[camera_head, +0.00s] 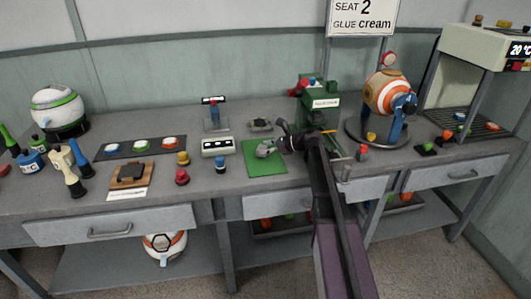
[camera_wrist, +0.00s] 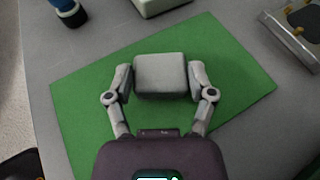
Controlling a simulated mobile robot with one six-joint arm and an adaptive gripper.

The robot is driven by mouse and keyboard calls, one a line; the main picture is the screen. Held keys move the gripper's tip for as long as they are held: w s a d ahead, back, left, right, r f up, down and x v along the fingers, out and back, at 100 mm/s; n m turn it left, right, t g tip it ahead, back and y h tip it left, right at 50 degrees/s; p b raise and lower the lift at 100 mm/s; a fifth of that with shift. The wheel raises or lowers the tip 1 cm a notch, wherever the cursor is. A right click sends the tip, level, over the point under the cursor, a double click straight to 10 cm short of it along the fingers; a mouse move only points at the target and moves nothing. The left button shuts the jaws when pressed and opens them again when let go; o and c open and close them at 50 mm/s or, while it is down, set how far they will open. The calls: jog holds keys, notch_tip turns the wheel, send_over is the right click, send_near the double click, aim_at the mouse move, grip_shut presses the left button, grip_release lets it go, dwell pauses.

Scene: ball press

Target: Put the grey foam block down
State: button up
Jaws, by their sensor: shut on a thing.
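The grey foam block (camera_wrist: 161,76) is between the two fingers of my gripper (camera_wrist: 161,80) in the wrist view, with a finger against each side. The block is over the green mat (camera_wrist: 90,110). I cannot tell whether its underside touches the mat. In the head view my gripper (camera_head: 268,150) is low over the green mat (camera_head: 262,168), and the block is small and hard to tell from the fingers there.
A green press (camera_head: 308,108) stands behind my arm. A striped ball (camera_head: 386,92) sits on a stand to the right. Bare table lies in front of the mat.

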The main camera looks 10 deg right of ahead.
jog(key=shift+f, duration=0.15)
jog(key=shift+f, duration=0.15)
jog(key=o, duration=0.8)
jog(key=shift+c, duration=0.2)
jog(key=shift+s+d+r, duration=0.1)
jog(key=shift+r, duration=0.2)
jog(key=shift+s+d+r+p, duration=0.15)
jog(key=shift+d+p, duration=0.15)
jog(key=p+v, duration=0.3)
jog(key=v, duration=0.6)
jog(key=shift+s+d+r, duration=0.2)
jog(key=shift+d, duration=0.1)
jog(key=shift+s+d+r+p, duration=0.1)
jog(key=shift+s+d+p, duration=0.25)
jog(key=shift+d, duration=0.2)
